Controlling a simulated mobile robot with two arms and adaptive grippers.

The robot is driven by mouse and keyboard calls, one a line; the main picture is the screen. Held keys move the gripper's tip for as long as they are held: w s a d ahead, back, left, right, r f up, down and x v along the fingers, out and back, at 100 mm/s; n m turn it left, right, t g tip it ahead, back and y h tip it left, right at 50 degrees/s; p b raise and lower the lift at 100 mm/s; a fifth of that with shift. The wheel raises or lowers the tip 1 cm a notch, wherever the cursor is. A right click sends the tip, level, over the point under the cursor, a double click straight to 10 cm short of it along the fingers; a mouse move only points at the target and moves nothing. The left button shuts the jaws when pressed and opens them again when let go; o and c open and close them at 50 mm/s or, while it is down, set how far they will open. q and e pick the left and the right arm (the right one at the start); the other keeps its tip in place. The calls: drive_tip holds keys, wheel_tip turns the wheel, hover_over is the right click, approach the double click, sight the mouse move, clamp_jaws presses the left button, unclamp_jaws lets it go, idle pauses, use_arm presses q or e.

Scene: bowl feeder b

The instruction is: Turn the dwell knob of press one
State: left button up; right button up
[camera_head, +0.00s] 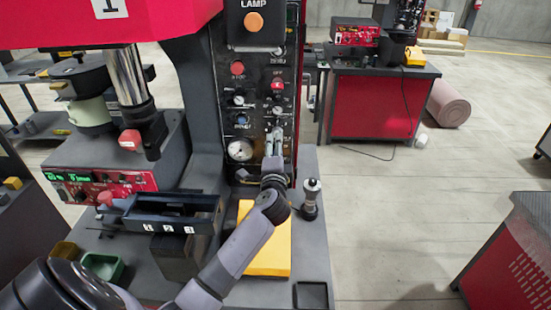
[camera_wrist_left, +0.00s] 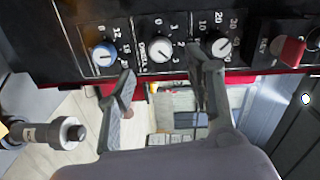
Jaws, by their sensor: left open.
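Press one (camera_head: 110,22), marked 1, has a red head and a dark control panel (camera_head: 262,85) with several small knobs. Which is the dwell knob I cannot read. In the left wrist view, a blue knob (camera_wrist_left: 103,53), a white-faced knob (camera_wrist_left: 161,50) with a 0-to-3 scale and another pale knob (camera_wrist_left: 221,48) with a 10-to-30 scale sit in a row. My left gripper (camera_head: 273,143) is in front of the lower panel. In the left wrist view its open, empty fingers (camera_wrist_left: 165,82) point towards the panel, around the white-faced knob's position. My right gripper is not in view.
A pressure gauge (camera_head: 240,150) sits on the panel beside my gripper. Below are a yellow block (camera_head: 268,255), a black-and-silver post (camera_head: 311,197) and a dark numbered holder (camera_head: 175,212). A red switch (camera_wrist_left: 291,50) is right of the knobs.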

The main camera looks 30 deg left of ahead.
use_arm(q)
drive_tip(key=shift+v, duration=2.35)
